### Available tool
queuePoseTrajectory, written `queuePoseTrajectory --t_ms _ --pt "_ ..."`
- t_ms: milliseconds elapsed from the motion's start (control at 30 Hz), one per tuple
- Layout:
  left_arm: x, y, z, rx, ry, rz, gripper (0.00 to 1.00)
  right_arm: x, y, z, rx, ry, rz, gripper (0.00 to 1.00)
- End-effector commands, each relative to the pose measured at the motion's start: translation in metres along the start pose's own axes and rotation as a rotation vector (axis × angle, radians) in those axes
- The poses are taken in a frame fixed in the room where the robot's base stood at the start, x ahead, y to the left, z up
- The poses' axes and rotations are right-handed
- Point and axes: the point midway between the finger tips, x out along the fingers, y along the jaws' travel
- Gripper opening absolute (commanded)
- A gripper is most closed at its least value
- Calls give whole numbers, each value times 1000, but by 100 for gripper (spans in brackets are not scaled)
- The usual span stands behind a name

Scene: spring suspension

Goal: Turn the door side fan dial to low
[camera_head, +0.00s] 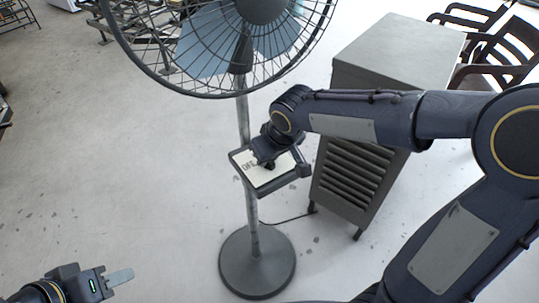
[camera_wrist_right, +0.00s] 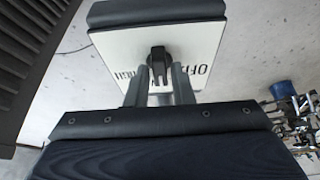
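The standing fan (camera_head: 262,12) has a control panel (camera_head: 263,179) on its pole, a white plate in a dark frame with "OFF" lettering. The panel also shows upside down in the right wrist view (camera_wrist_right: 118,55). A black dial knob (camera_wrist_right: 158,58) sits on the plate there. My right gripper (camera_head: 270,163) is at the panel; in the wrist view its two fingers (camera_wrist_right: 159,85) stand either side of the knob with small gaps. The dial's pointed setting cannot be read. My left gripper (camera_head: 119,278) is low at the left, away from the fan, and looks empty.
A grey louvred cabinet (camera_head: 395,55) stands right of the fan, with dark wooden chairs (camera_head: 495,50) behind it. The fan's round base (camera_head: 257,263) is on the floor, and a cord runs to the cabinet.

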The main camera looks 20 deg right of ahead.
Motion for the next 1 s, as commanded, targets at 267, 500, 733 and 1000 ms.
queuePoseTrajectory --t_ms 267,500,733,1000 --pt "0 0 0 0 0 0 36 0 0 0 0 1 0 35" --pt "-1 0 0 0 0 0 36 -13 0 -1 1 5 0 35" --pt "-4 2 -2 0 0 0 36 -53 0 -1 0 6 0 35" --pt "-5 2 -2 0 0 0 36 -77 0 0 0 1 -1 35"
